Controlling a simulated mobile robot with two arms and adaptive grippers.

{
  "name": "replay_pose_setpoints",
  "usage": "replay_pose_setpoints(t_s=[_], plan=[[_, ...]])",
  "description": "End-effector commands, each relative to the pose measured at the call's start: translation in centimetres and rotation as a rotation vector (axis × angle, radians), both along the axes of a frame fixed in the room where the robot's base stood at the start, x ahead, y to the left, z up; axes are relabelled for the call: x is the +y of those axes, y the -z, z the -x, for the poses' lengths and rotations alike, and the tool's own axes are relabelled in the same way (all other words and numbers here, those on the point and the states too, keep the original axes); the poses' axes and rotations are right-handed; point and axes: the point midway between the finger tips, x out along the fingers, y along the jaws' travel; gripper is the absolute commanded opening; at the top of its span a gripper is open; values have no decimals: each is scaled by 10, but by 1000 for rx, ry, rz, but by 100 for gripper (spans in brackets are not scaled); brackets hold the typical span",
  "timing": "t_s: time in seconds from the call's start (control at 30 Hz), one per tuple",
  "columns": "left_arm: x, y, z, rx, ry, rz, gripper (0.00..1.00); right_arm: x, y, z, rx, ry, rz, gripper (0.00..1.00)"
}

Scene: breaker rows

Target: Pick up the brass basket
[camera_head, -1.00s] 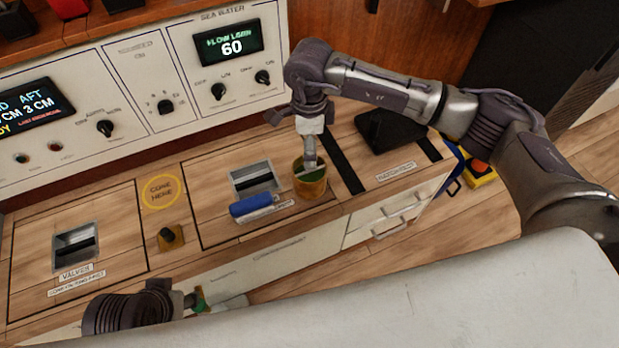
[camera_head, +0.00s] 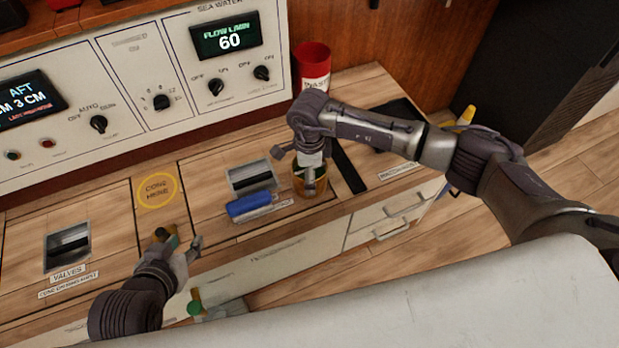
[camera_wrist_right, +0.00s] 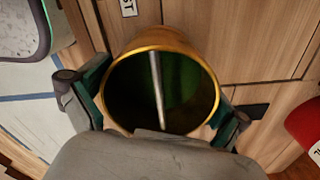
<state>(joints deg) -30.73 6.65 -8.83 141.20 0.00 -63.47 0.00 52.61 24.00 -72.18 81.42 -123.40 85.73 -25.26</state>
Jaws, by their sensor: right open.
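The brass basket (camera_head: 301,181) is a round, gold-coloured cup with a green inside. It stands on the wooden counter (camera_head: 225,215). The right wrist view looks down into the basket (camera_wrist_right: 178,40), with a thin metal bar across its mouth. My right gripper (camera_head: 312,178) is over the basket from above. In the right wrist view its open fingers (camera_wrist_right: 160,112) are on the left and right of the rim; contact cannot be told. My left gripper (camera_head: 180,246) is at the counter's front edge near a small knob, its fingers apart and empty.
A blue cylinder (camera_head: 249,206) lies on the counter left of the basket. A recessed handle (camera_head: 251,175) is behind it. A red bin (camera_head: 312,66) stands at the back by the control panel (camera_head: 150,70). A yellow circle label (camera_head: 157,190) marks clear counter.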

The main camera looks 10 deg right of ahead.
Motion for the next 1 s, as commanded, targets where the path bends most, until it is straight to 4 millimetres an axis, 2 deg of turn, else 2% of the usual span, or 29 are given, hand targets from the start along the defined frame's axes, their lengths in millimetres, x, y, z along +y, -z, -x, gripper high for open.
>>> replay_pose_setpoints(t_s=[0.3, 0.37, 0.7, 1.0], plan=[[-2, -5, -6, -37, 3, 8, 40, 0, 5, 0, -1, 0, 0, 100], [-2, -5, -6, -36, 3, 8, 40, 0, 5, 0, -1, 0, 0, 92], [-2, -4, -6, -35, 2, 8, 40, 0, 5, -1, -2, 0, -1, 37], [-2, -4, -5, -30, 1, 7, 40, 0, 2, -1, -2, 0, -1, 37]])
